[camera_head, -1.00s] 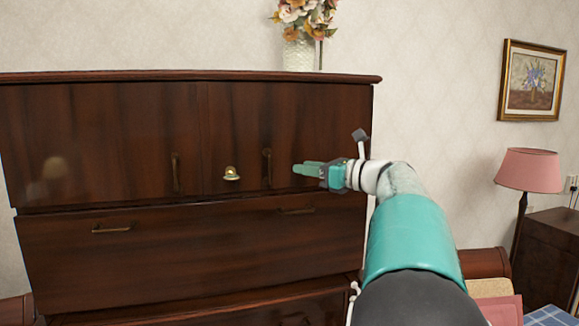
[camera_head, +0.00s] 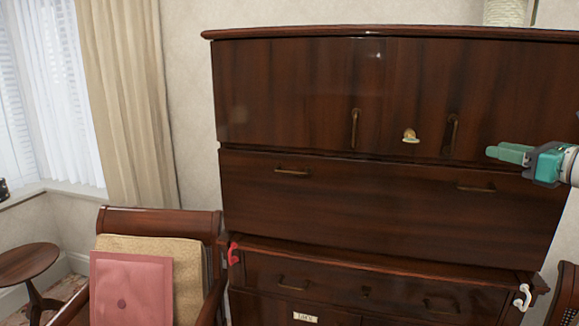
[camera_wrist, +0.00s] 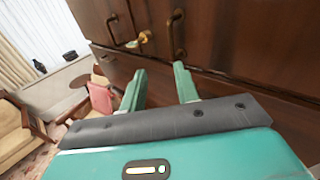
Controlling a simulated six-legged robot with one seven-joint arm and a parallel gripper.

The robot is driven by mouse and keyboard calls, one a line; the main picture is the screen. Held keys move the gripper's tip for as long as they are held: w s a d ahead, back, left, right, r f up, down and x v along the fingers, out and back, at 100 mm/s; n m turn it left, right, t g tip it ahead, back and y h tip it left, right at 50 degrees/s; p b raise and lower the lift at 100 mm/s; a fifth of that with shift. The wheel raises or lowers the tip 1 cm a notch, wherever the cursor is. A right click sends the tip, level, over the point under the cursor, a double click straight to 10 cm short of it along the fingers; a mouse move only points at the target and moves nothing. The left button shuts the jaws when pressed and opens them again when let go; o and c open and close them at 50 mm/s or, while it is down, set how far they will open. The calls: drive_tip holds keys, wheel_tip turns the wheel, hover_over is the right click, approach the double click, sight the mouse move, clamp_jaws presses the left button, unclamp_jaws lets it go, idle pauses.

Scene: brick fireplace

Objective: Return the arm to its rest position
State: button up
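My gripper (camera_head: 508,153) shows at the right edge of the head view, in front of the dark wooden cabinet (camera_head: 300,215). Most of my arm is outside that view. In the wrist view my gripper (camera_wrist: 160,88) has its two green fingers apart, with nothing between them. The cabinet front (camera_wrist: 235,35) lies just beyond the fingertips in the wrist view, with handles and a small gold knob (camera_wrist: 140,40). I cannot tell the exact gap between fingertips and cabinet.
A chair with a pink cushion (camera_head: 131,290) stands left of the cabinet. A small round table (camera_head: 28,263) is at far left by the curtained window. A white vase (camera_head: 508,12) stands on the cabinet top. Red (camera_head: 233,254) and white (camera_head: 522,297) objects hang at the lower cabinet's corners.

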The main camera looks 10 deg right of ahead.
drive_tip(key=s+a+f+n+g, duration=0.1)
drive_tip(key=a+f+n+g, duration=0.4)
drive_tip(key=a, duration=0.7)
drive_tip(key=s+a+f+n+g, duration=0.25)
drive_tip(key=a+f+n, duration=0.55)
drive_tip(key=a, duration=0.5)
drive_tip(key=s+a+f+n+g+h, duration=0.1)
drive_tip(key=s+a+f+n+h, duration=0.1)
drive_tip(key=s+a+f+n, duration=0.3)
drive_tip(key=s+a+f+n+g+h, duration=0.2)
drive_tip(key=s+a+f+n, duration=0.3)
drive_tip(key=s+f+n, duration=0.4)
drive_tip(key=f+n+h, duration=0.1)
drive_tip(key=n, duration=0.3)
drive_tip(key=shift+s+f+n, duration=0.2)
drive_tip(key=shift+f+n, duration=0.05)
drive_tip(key=shift+n, duration=0.15)
drive_tip(key=shift+g, duration=0.25)
